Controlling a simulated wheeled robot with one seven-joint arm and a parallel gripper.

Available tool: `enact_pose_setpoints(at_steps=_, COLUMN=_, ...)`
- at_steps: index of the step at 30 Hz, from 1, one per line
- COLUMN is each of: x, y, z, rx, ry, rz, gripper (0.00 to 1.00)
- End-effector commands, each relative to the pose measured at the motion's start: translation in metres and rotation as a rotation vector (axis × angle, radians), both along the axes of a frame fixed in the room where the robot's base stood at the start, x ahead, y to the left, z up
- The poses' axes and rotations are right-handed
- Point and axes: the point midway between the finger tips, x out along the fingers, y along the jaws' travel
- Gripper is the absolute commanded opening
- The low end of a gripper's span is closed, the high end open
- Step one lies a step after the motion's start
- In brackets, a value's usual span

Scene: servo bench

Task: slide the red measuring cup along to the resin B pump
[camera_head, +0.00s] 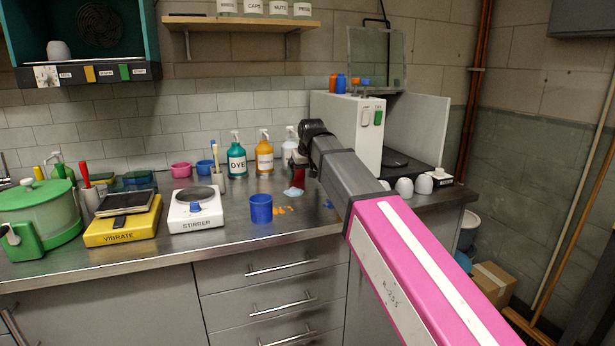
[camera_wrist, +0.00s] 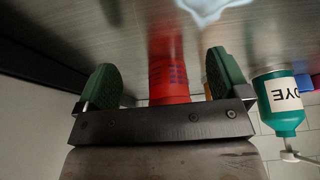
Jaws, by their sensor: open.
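The red measuring cup (camera_wrist: 168,75) stands between my gripper's two green fingers in the wrist view. In the head view the red cup (camera_head: 298,177) is partly hidden by my arm. My gripper (camera_wrist: 164,63) is open around it, with a visible gap on each side. Pump bottles stand along the back wall: a teal one labelled DYE (camera_head: 237,158), an orange one (camera_head: 265,157) and a white one (camera_head: 290,146) partly behind my wrist. The labels of the orange and white bottles are too small to read, so I cannot tell which is resin B.
A pale blue patch (camera_head: 293,191) lies on the bench close to the red cup. A blue cup (camera_head: 261,209) stands near the front edge beside orange marks (camera_head: 283,210).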

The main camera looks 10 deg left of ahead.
Motion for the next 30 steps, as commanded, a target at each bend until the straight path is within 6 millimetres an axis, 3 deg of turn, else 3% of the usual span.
enact_pose_setpoints(at_steps=6, x=0.036, y=0.022, z=0.001, rx=0.0, ry=0.0, rz=0.0, gripper=0.94)
enact_pose_setpoints(at_steps=15, x=0.073, y=0.045, z=0.001, rx=0.001, ry=-0.001, rz=0.0, gripper=0.94)
enact_pose_setpoints(at_steps=19, x=0.072, y=0.044, z=-0.01, rx=-0.001, ry=0.001, rz=0.0, gripper=0.94)
enact_pose_setpoints(at_steps=27, x=0.072, y=0.044, z=-0.011, rx=0.0, ry=0.0, rz=0.0, gripper=0.94)
enact_pose_setpoints(at_steps=29, x=0.072, y=0.044, z=-0.011, rx=0.001, ry=-0.001, rz=0.0, gripper=0.77)
enact_pose_setpoints(at_steps=30, x=0.072, y=0.044, z=-0.011, rx=0.001, ry=-0.001, rz=0.0, gripper=0.64)
